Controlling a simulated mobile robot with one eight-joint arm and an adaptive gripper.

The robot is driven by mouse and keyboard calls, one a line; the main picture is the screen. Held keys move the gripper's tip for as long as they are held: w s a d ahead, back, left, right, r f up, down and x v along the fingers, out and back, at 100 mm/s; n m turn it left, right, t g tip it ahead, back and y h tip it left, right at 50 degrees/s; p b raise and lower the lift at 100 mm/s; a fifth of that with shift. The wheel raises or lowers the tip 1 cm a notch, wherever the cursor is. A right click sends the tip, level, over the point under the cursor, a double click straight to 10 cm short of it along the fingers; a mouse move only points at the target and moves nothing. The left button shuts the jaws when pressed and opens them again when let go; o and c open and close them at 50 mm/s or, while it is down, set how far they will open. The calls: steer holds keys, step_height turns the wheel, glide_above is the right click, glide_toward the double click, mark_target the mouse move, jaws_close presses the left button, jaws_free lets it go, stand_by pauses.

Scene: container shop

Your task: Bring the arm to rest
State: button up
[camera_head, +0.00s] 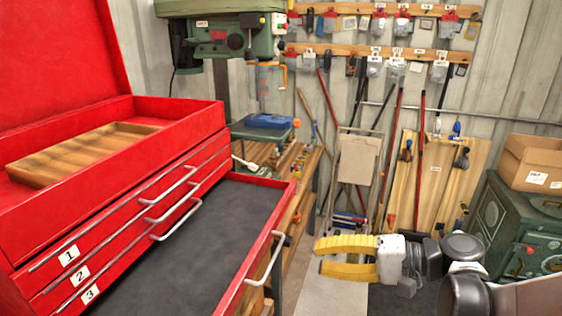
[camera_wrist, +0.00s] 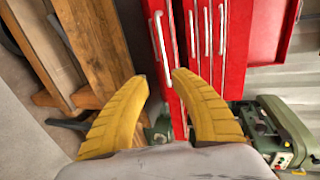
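My gripper (camera_head: 320,257) has two yellow fingers and hangs in the lower right of the head view, pointing left. Its fingers are apart with nothing between them. In the wrist view the fingertips (camera_wrist: 159,77) also stand apart, with a gap between them. A red tool chest (camera_head: 120,210) fills the left of the head view. A drawer (camera_head: 190,230) with a dark, empty floor is pulled out from it. The gripper is to the right of this drawer's handle (camera_head: 265,260), apart from it. The chest also shows in the wrist view (camera_wrist: 232,75).
A wooden tray (camera_head: 75,155) sits in the chest's open top. A green drill press (camera_head: 225,40) and a wooden workbench (camera_head: 300,190) stand behind. A green cabinet (camera_head: 495,215) with a cardboard box (camera_head: 532,162) is at right. Long-handled tools lean on the back wall.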

steer(key=s+f+n+h, duration=0.1)
steer(key=s+f+h, duration=0.3)
steer(key=s+h, duration=0.25)
steer(key=s+d+r+n+t+h, duration=0.1)
steer(key=s+d+n+h, duration=0.2)
steer(key=d+h, duration=0.3)
steer(key=shift+d+n+h, duration=0.3)
steer(key=shift+d+h, duration=0.05)
steer(key=shift+h, duration=0.2)
steer(key=shift+s, duration=0.1)
